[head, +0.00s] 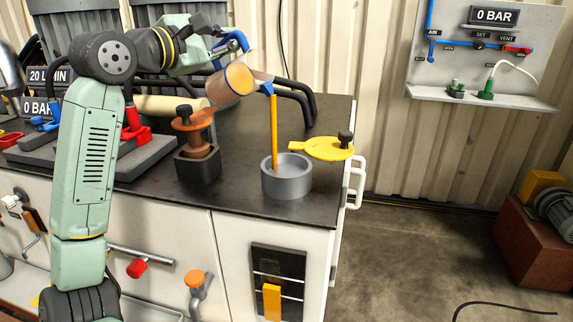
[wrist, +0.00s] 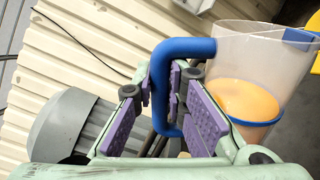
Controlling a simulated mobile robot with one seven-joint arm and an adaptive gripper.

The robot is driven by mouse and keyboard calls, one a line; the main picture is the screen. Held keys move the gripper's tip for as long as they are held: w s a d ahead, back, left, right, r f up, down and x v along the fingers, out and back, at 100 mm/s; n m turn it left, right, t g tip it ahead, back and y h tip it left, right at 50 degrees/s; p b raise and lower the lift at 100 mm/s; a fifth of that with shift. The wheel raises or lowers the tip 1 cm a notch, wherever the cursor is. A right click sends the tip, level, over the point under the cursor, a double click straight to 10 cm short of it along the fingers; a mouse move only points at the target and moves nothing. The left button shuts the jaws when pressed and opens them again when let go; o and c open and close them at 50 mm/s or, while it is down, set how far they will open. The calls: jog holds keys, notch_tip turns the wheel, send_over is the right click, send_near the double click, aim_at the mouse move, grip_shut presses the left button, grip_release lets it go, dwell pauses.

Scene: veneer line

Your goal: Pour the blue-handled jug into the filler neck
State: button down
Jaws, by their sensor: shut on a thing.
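The clear jug (head: 230,85) with a blue handle is tilted, its blue spout low on the right. Orange liquid shows inside it, and an orange stream (head: 274,130) falls from the spout into the grey round filler neck (head: 286,182). The neck stands open on the dark bench top, its yellow lid (head: 328,149) swung out to the right. My gripper (head: 228,45) is up and left of the neck, shut on the jug's handle. In the wrist view the blue handle (wrist: 185,48) passes between the purple pads of my gripper (wrist: 160,88); the liquid (wrist: 245,100) shows beside it.
A second neck (head: 197,170) with a dark square base and brown fittings stands left of the grey one. Black hoses (head: 300,97) arch behind. A gauge (head: 272,285) on the cabinet front shows a yellow-orange column. Floor to the right is mostly clear.

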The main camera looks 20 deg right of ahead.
jog(key=shift+s+d+f+m+b, duration=0.5)
jog(key=shift+s+f+m+b, duration=0.35)
jog(key=shift+b, duration=0.25)
dwell(2.5)
jog(key=w+r+n+p, duration=0.1)
jog(key=p, duration=0.1)
jog(key=w+a+r+n+p, duration=0.1)
jog(key=r, duration=0.1)
jog(key=shift+p, duration=0.35)
jog(key=shift+w+a+f+n, duration=0.3)
jog(key=shift+f+n, duration=0.2)
jog(key=shift+n, duration=0.15)
jog(key=shift+f+b, duration=0.1)
jog(key=shift+b, duration=0.25)
jog(key=shift+w, duration=0.15)
jog(key=shift+w+a+f+n+p, duration=0.1)
jog(key=shift+w+a+n+p, duration=0.15)
jog(key=shift+n, duration=0.3)
jog(key=shift+w+a+n+p, duration=0.15)
jog(key=shift+w+n+p, duration=0.1)
jog(key=shift+n, duration=0.3)
jog(key=w+a+f+n+p, duration=0.4)
jog(key=w+n, duration=0.2)
jog(key=n, duration=0.2)
notch_tip(320, 180, up, 6)
jog(key=p, duration=0.4)
jog(key=shift+n, duration=0.3)
